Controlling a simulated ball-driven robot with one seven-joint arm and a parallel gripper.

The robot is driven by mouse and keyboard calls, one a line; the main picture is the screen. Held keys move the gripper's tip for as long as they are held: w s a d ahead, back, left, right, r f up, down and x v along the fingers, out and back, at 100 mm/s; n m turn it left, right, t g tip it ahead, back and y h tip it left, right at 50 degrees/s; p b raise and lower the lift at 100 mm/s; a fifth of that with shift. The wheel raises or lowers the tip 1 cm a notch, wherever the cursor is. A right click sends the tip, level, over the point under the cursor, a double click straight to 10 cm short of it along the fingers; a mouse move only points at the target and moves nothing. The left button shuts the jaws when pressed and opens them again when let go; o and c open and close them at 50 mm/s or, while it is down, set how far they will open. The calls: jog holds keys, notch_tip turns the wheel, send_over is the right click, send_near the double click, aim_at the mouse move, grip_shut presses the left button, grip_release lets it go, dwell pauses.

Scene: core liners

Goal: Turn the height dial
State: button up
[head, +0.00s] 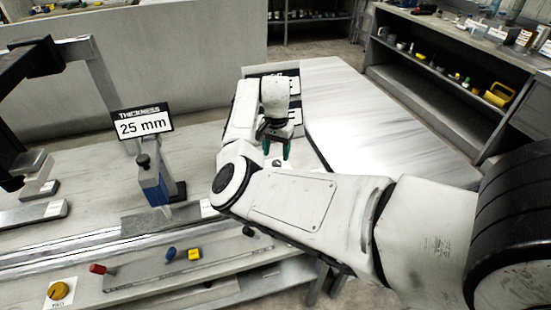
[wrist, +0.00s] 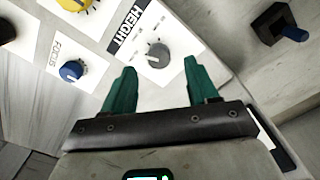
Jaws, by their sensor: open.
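The height dial (wrist: 158,54) is a grey knob on a white plate with a black HEIGHT label (wrist: 134,25), in the upper middle of the wrist view. My gripper (wrist: 161,66) has two green fingers standing apart, one to each side of the dial's lower part in the picture. No contact shows, and the gap in depth is hard to tell. In the head view my gripper (head: 276,148) points down at the panel. The dial is too small to make out clearly there.
In the wrist view a blue FOCUS knob (wrist: 72,70) is left of the dial, a yellow knob (wrist: 75,4) is at the top, and a blue-tipped black switch (wrist: 289,30) is right. In the head view a sign (head: 143,125) reads 25 mm. Shelves (head: 450,75) stand at right.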

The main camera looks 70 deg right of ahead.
aim_at(277, 162)
jog(key=shift+f, duration=2.1)
